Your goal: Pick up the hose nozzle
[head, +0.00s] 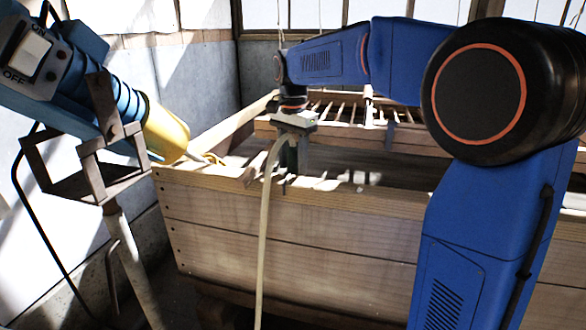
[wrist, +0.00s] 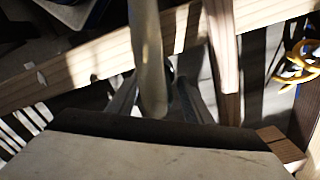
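A pale hose (head: 264,220) hangs down the front of the wooden box, its upper end bending in at my gripper (head: 289,165). In the wrist view the hose (wrist: 148,50) comes down from the top edge to a rounded end between the two fingers of my gripper (wrist: 157,80). It covers the fingertips, so I cannot tell whether they touch it or how far apart they are. I cannot make out a separate nozzle on the hose. My gripper points down over the box, just behind its front wall.
The wooden box (head: 290,235) has slatted framing (head: 345,110) at its back. A blue machine (head: 70,65) with an ON/OFF switch and yellow cone (head: 165,135) stands at left on a rusty stand (head: 85,170). A yellow tangled thing (wrist: 297,65) lies right in the wrist view.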

